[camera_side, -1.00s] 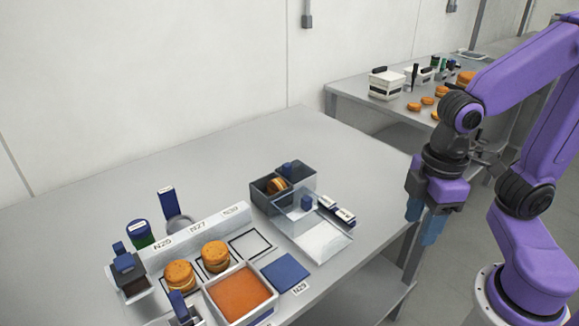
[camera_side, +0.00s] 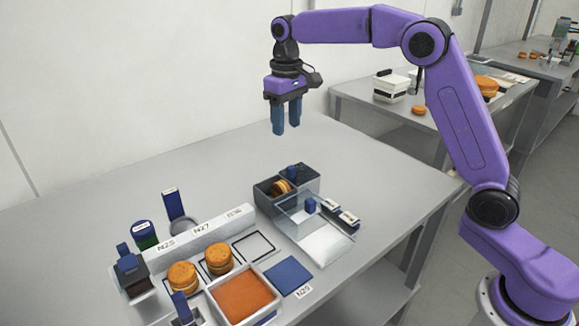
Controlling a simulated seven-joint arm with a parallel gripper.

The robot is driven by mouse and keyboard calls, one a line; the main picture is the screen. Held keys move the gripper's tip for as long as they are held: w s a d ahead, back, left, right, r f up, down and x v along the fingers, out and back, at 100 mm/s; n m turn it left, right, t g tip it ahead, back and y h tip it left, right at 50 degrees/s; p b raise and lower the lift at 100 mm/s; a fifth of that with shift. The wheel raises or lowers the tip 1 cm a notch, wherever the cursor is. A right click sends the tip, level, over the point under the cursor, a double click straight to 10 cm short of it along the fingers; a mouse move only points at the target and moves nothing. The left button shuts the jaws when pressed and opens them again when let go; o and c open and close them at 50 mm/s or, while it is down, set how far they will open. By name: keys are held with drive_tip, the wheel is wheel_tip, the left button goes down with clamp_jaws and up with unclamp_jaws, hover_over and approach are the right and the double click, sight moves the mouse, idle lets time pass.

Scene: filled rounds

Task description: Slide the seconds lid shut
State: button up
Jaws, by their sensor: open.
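The seconds lid looks to be the clear sliding panel (camera_side: 290,209) with a small blue knob (camera_side: 310,205), at the front of the dark two-compartment box (camera_side: 267,203). The box is open on top. A filled orange round (camera_side: 283,187) stands in its left compartment, and a dark blue item (camera_side: 292,171) shows in the right one. The lid extends out in front of the box, over a pale area of the table. My gripper (camera_side: 286,131) is open and empty, pointing down, high above the table behind the box. It touches nothing.
Two filled rounds (camera_side: 218,260) sit on marked squares beside a white tray of orange filling (camera_side: 243,292). A blue pad (camera_side: 288,277) lies right of the tray. The table (camera_side: 130,195) behind is clear.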

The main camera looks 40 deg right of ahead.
drive_tip(key=m, duration=0.2)
hover_over(290, 166)
wheel_tip(290, 166, down, 18)
drive_tip(key=shift+w+f, duration=0.1)
drive_tip(key=shift+w, duration=0.05)
idle(0.4)
